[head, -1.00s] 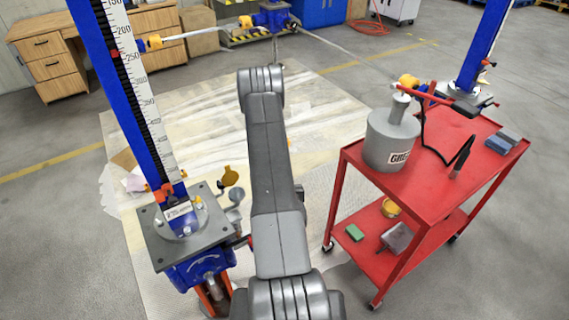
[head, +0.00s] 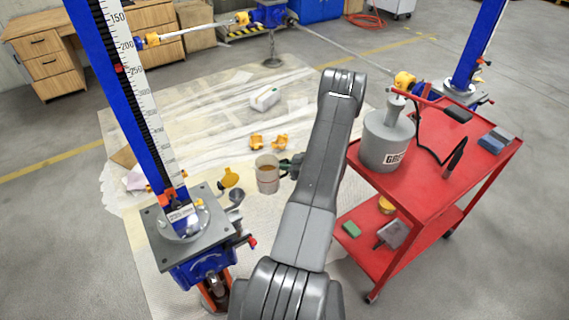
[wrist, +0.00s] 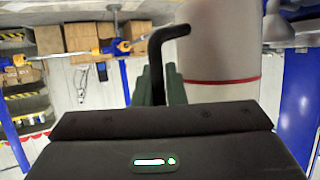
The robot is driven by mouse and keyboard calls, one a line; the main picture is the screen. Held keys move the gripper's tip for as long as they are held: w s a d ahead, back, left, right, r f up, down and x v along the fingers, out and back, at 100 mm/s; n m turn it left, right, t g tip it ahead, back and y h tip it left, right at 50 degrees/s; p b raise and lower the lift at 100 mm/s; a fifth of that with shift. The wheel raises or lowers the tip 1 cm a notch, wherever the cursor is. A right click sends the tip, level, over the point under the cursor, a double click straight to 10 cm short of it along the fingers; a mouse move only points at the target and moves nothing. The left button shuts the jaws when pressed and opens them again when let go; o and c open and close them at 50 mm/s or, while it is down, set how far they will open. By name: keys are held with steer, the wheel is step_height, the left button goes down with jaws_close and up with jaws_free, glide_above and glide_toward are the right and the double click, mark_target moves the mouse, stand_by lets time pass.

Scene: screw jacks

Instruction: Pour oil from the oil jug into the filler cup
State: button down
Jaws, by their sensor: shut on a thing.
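The oil jug (head: 267,178) is a pale cup-like vessel with brown oil showing inside, upright in the head view. My gripper (head: 290,164) is shut on its handle from the right and holds it over the floor sheet. In the wrist view the jug (wrist: 220,45) is a large pale body with a red band. Its dark handle (wrist: 156,62) sits between my green fingers (wrist: 160,88). The small grey filler cup (head: 236,197) is on the left jack's near-right side, left of and below the jug, apart from it. A yellow cap (head: 230,177) is beside the cup.
The blue jack column with scale (head: 125,95) rises from its grey plate (head: 160,245) at left. A red cart (head: 425,190) with a grey grease can (head: 388,140) stands at right, close to my arm. Orange pieces (head: 268,141) and a white bottle (head: 264,98) lie on the sheet.

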steer(key=shift+s+d, duration=0.1)
steer(key=shift+d, duration=0.05)
steer(key=shift+s+a+r+n+t+h+p, duration=0.15)
steer(key=shift+s+a+r+n+h, duration=0.2)
steer(key=shift+s+a+n+h, duration=0.25)
steer(key=shift+s+a+r+n+t+h+p, duration=0.1)
steer(key=shift+s+a+r+n+h, duration=0.1)
steer(key=shift+a+r+n+h, duration=0.45)
steer(key=shift+s+a+r+n+t+h+p, duration=0.15)
steer(key=shift+s+a+h, duration=0.3)
steer(key=shift+a, duration=0.4)
steer(key=shift+s+a+r+n+t+h+b, duration=0.2)
steer(key=shift+a+r+n+h+b, duration=0.2)
steer(key=shift+r, duration=0.2)
steer(key=shift+s+a+r+n+t+h+b, duration=0.1)
steer(key=shift+a+r+n+t+h+b, duration=0.15)
steer(key=shift+r+h, duration=0.3)
steer(key=shift+s+a+r+n+t+h+b, duration=0.1)
steer(key=shift+a+r+n+t+h+b, duration=0.15)
steer(key=shift+r, duration=0.25)
steer(key=shift+s+a+r+n+t+h+b, duration=0.1)
steer(key=shift+r+n+h+b, duration=0.15)
steer(key=shift+r, duration=0.3)
steer(key=shift+s+a+r+n+t+h+b, duration=0.15)
steer(key=shift+r+h+b, duration=0.15)
steer(key=shift+r, duration=0.2)
steer(key=r+h, duration=0.1)
steer(key=a+r+n+t+b, duration=0.1)
steer(key=shift+s+a+r+h, duration=0.3)
steer(key=shift+s+h, duration=0.05)
